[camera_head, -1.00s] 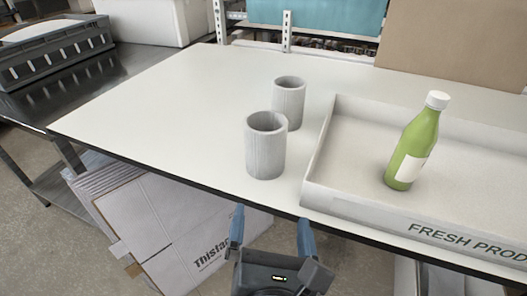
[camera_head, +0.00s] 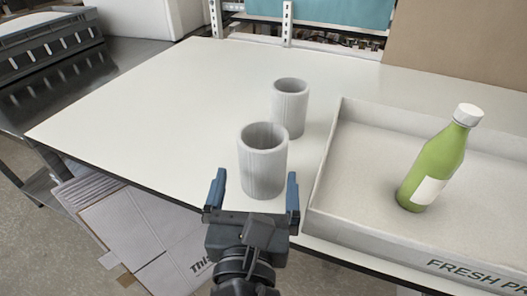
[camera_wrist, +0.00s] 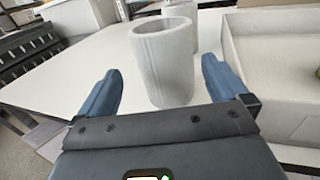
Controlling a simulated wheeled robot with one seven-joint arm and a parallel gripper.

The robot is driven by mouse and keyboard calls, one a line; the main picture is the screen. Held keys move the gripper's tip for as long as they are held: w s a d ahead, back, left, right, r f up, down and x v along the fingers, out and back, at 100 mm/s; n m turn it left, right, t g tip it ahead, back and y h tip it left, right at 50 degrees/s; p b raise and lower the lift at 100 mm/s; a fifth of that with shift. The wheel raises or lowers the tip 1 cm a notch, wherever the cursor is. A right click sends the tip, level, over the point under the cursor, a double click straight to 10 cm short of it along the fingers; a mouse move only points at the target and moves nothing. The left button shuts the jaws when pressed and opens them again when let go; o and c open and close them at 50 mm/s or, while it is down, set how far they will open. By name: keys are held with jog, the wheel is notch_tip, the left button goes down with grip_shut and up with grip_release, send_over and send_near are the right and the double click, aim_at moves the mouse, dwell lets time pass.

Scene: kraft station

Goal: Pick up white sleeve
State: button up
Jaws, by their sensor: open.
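Two pale, open-topped sleeves stand upright on the white table. The nearer sleeve (camera_head: 263,165) is close to the front edge, and the farther sleeve (camera_head: 290,108) is just behind it to the right. My gripper (camera_head: 255,190) is open, with a blue finger on each side of the nearer sleeve in the head view. In the wrist view the nearer sleeve (camera_wrist: 165,62) stands ahead between and beyond the open fingers (camera_wrist: 160,90). I see no contact. The farther sleeve is mostly hidden behind it there.
A white tray (camera_head: 345,235) marked "FRESH PROD" lies close on the right. A green bottle with a white cap (camera_head: 435,165) stands in it. The table (camera_head: 150,110) is clear on the left. A cardboard box (camera_head: 140,230) is below the front edge.

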aim_at(264, 138)
jog(key=w, duration=0.5)
jog(key=w+d+p, duration=0.1)
jog(key=w, duration=0.1)
jog(key=shift+w, duration=0.25)
jog(key=c, duration=0.4)
